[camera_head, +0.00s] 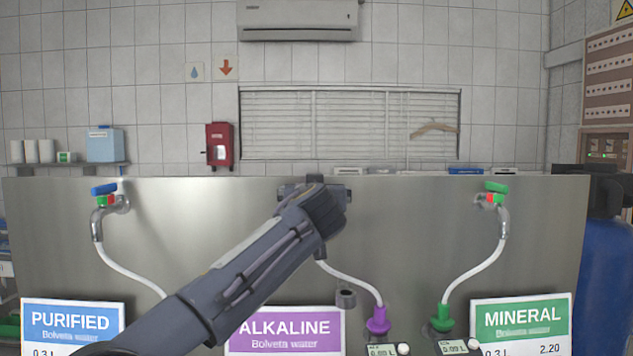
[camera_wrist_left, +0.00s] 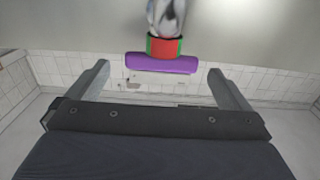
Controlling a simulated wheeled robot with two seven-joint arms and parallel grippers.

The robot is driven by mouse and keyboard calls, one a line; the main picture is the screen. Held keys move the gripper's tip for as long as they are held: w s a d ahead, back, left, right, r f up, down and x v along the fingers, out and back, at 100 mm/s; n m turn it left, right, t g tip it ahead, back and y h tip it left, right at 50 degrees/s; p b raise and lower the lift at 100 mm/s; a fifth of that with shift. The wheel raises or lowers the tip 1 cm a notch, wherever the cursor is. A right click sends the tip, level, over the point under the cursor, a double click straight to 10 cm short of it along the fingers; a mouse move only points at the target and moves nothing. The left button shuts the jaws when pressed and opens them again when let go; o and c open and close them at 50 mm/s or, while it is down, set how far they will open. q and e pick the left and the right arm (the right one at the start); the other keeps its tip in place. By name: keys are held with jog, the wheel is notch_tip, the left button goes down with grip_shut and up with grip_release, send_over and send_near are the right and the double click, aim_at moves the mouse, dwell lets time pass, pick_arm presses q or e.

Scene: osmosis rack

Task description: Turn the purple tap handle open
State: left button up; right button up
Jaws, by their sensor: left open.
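The purple tap handle (camera_wrist_left: 161,63) shows in the left wrist view as a bar lying across the picture, under a red and green collar (camera_wrist_left: 164,47) and a shiny metal tap body (camera_wrist_left: 166,18). My left gripper (camera_wrist_left: 158,78) is open, with one finger on each side of the handle and a gap at both ends. I cannot tell how deep the handle sits between the fingers. In the head view my left arm and gripper (camera_head: 314,190) cover the middle tap, so its handle is hidden. My right gripper is in neither view.
A blue-handled tap (camera_head: 104,189) is on the steel panel (camera_head: 400,215) at left, and a green-handled tap (camera_head: 496,187) at right. White hoses hang from the taps. A purple nozzle (camera_head: 377,319) and a green nozzle (camera_head: 442,318) stand low, beside the PURIFIED, ALKALINE and MINERAL signs.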

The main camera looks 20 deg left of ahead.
pick_arm(q)
jog(key=shift+w+a+r+p, duration=0.2)
jog(key=shift+w+a+p, duration=0.15)
jog(key=shift+w, duration=0.3)
jog(key=shift+w+a+f, duration=0.15)
jog(key=shift+w+a, duration=0.15)
jog(key=shift+w, duration=0.25)
jog(key=c, duration=0.9)
jog(key=shift+c, duration=0.2)
